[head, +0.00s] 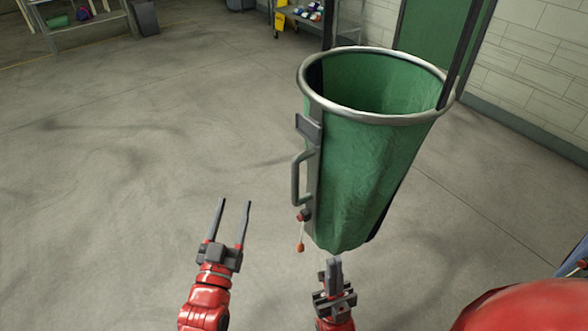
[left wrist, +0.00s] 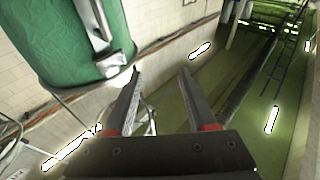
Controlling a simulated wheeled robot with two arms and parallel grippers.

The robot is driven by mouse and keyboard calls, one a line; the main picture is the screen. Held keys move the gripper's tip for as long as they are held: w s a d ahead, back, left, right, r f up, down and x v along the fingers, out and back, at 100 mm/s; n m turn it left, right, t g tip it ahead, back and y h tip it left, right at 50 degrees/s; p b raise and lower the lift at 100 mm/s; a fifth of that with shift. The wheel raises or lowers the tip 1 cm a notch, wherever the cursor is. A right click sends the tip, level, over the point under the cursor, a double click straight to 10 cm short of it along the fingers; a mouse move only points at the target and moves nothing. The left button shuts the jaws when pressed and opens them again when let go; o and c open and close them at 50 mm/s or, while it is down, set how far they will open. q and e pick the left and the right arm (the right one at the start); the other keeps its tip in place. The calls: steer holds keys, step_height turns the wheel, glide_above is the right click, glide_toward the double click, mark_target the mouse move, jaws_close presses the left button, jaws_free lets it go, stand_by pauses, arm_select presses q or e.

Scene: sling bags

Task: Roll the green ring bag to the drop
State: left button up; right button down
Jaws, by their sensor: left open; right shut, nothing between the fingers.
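The green ring bag (head: 365,175) hangs upright with a round metal ring at its open top, to the right of centre in the head view. The bag also shows at the upper left of the left wrist view (left wrist: 70,40). My left gripper (head: 235,202) is open and empty, left of the bag and apart from it. My right gripper (head: 333,262) is shut and empty, just below the bag's bottom in the picture; I cannot tell whether they touch.
Dark posts stand beside the ring. A shelf with colourful items (head: 312,12) and a yellow sign (head: 280,20) are at the back. A grey bin (head: 145,17) stands by a table at the back left. The concrete floor (head: 120,180) on the left is clear.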

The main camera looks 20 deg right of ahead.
mark_target(294, 173)
arm_select(q)
steer(key=s+d+f+m+g+h, duration=0.2)
steer(key=s+d+m+g, duration=0.15)
steer(key=d, duration=0.35)
steer(key=shift+n+g, duration=0.35)
steer(key=shift+n, duration=0.1)
steer(key=p+x, duration=0.4)
steer(key=x, duration=1.1)
steer(key=shift+w+d+f, duration=0.15)
steer(key=shift+w, duration=0.2)
steer(key=shift+w+d+f, duration=0.15)
steer(key=shift+w+d, duration=0.2)
steer(key=shift+w, duration=0.2)
jaws_close()
